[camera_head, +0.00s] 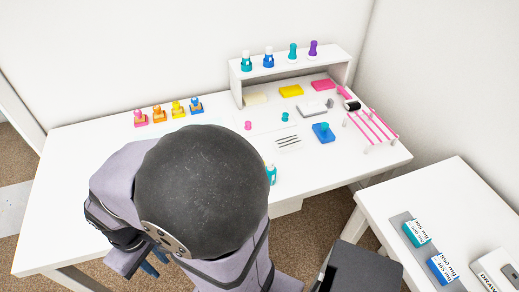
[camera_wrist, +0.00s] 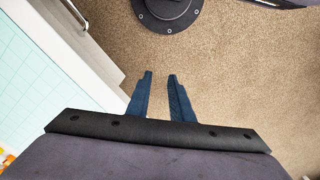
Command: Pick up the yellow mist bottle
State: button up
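The yellow mist bottle (camera_head: 178,109) stands upright on the white table in the head view. It is third from the left in a row with a pink bottle (camera_head: 140,118), an orange bottle (camera_head: 159,114) and a blue bottle (camera_head: 196,105). My gripper (camera_wrist: 160,76) has its two blue fingers apart with nothing between them, over brown carpet beside the table. In the head view its fingers show partly below my arm, well apart from the yellow bottle. The yellow bottle is not recognisable in the wrist view.
A white shelf (camera_head: 291,62) at the table's back carries several bottles. Paper pads, tools and a pink rack (camera_head: 371,127) lie on the right. A side table (camera_head: 440,180) holds boxes. My arm hides the table's front middle. The left table area is clear.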

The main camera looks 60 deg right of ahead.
jog(key=s+d+r+n+g+h+p, duration=0.1)
jog(key=d+r+p, duration=0.1)
jog(key=r+p, duration=0.6)
jog(key=s+d+r+g+p, duration=0.1)
jog(key=d+r+p, duration=0.1)
jog(key=r+p, duration=0.55)
jog(key=d+f+n+g+h+b, duration=0.2)
jog(key=d+f+n+h+b, duration=0.1)
jog(key=d+b, duration=0.4)
jog(key=s+d+f+n+g+h+b, duration=0.1)
jog(key=d+f+n+g+h+b, duration=0.2)
jog(key=d, duration=0.9)
jog(key=s+d+f+n+g+h+b, duration=0.1)
jog(key=d+f+n+g+h+b, duration=0.1)
jog(key=d+f+n+h+b, duration=0.2)
jog(key=shift+d+f+h+b, duration=0.95)
jog(key=shift+d+f+b, duration=0.3)
jog(key=shift+b, duration=0.65)
jog(key=shift+d+f+h+b, duration=1)
jog(key=shift+d+b, duration=0.45)
jog(key=shift+b, duration=0.4)
jog(key=shift+w+d, duration=0.2)
jog(key=shift+d, duration=0.05)
jog(key=shift+p+x, duration=0.65)
jog(key=shift+x, duration=3)
jog(key=shift+s+a+r, duration=0.1)
jog(key=shift+s, duration=0.05)
grip_shut()
